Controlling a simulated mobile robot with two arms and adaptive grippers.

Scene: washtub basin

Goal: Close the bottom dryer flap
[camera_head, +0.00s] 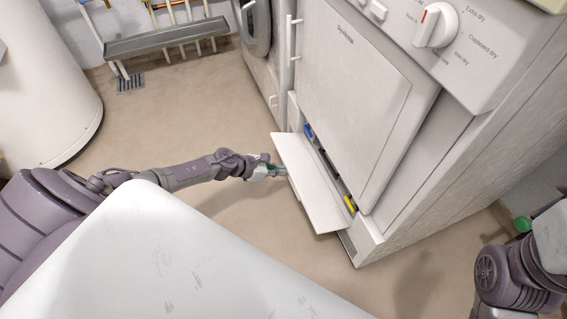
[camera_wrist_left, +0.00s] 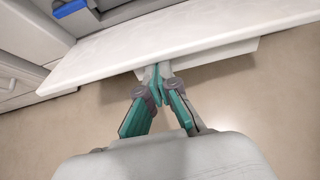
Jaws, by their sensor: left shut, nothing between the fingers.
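The bottom dryer flap (camera_head: 310,184) is a white panel that stands open at the foot of the white dryer (camera_head: 345,90), sticking out toward me. Behind it a dark slot shows, with a blue part (camera_head: 308,131) and a yellow part (camera_head: 349,203). My left gripper (camera_head: 284,171) is at the flap's outer edge, its tips partly hidden by the flap. In the left wrist view the shut teal fingers (camera_wrist_left: 157,77) reach the flap's edge (camera_wrist_left: 180,35), and seem to be under it.
A front-loading machine (camera_head: 262,50) stands left of the dryer. A white tank (camera_head: 45,90) is at the far left, and a grey rack with tools (camera_head: 165,38) is on the back wall. The beige floor (camera_head: 190,120) before the dryer is clear.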

